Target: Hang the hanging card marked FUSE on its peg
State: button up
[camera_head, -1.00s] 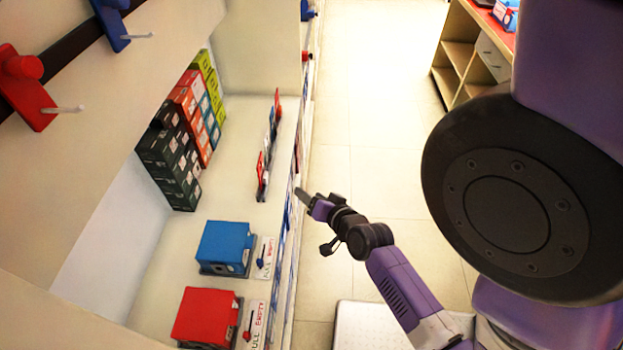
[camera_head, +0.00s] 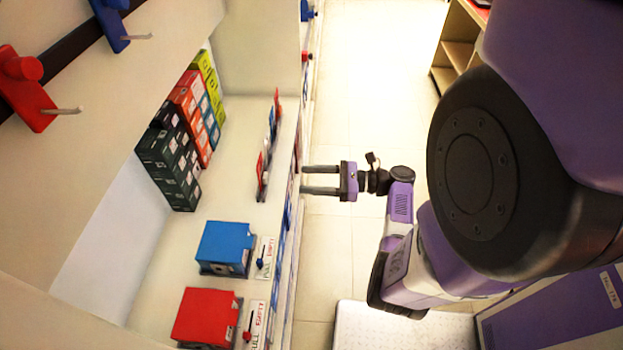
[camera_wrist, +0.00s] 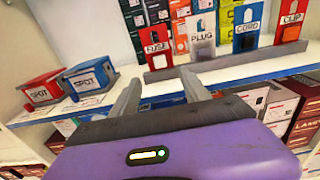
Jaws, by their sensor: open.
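The FUSE card (camera_wrist: 157,48) is red with a white label. It stands leftmost in a row of cards in a low grey holder (camera_wrist: 228,61) on the shelf. In the head view, the red card (camera_head: 261,172) at the near end of the row appears to be the same one. My gripper (camera_head: 303,179) is open and empty at the shelf's front edge, fingers pointing at the shelf. In the wrist view my gripper (camera_wrist: 159,77) has its fingers apart, with the FUSE card beyond the gap. A red peg mount (camera_head: 35,102) and a blue one (camera_head: 113,25) show upper left; their labels are unseen.
PLUG (camera_wrist: 202,38), CORD (camera_wrist: 247,28) and CLIP (camera_wrist: 291,22) cards stand beside FUSE. Blue (camera_head: 225,246) and red (camera_head: 205,315) SPOT boxes sit nearer on the shelf. Stacked cartons (camera_head: 170,165) stand behind. The aisle floor (camera_head: 360,120) is clear.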

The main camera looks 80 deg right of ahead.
aim_at(268, 178)
jog(key=shift+w+a+f, duration=0.1)
jog(key=shift+w+a, duration=0.05)
jog(key=shift+w, duration=1.85)
jog(key=shift+w+a+f, duration=0.1)
jog(key=shift+w+a, duration=0.1)
jog(key=shift+w, duration=1.75)
jog(key=shift+w+a, duration=0.15)
jog(key=shift+w, duration=1.85)
jog(key=c, duration=0.5)
notch_tip(268, 178, up, 5)
jog(key=p, duration=0.4)
jog(key=shift+f+p, duration=0.15)
jog(key=shift+p, duration=0.25)
jog(key=shift+s+d+r+p, duration=0.15)
jog(key=shift+s+r+p, duration=0.2)
jog(key=shift+s, duration=1.3)
jog(key=shift+s+d+r+p, duration=0.15)
jog(key=shift+s+p, duration=0.3)
jog(key=shift+s, duration=1.25)
jog(key=shift+s+d+r+p, duration=0.1)
jog(key=shift+s+r+p, duration=0.25)
jog(key=shift+s, duration=1.3)
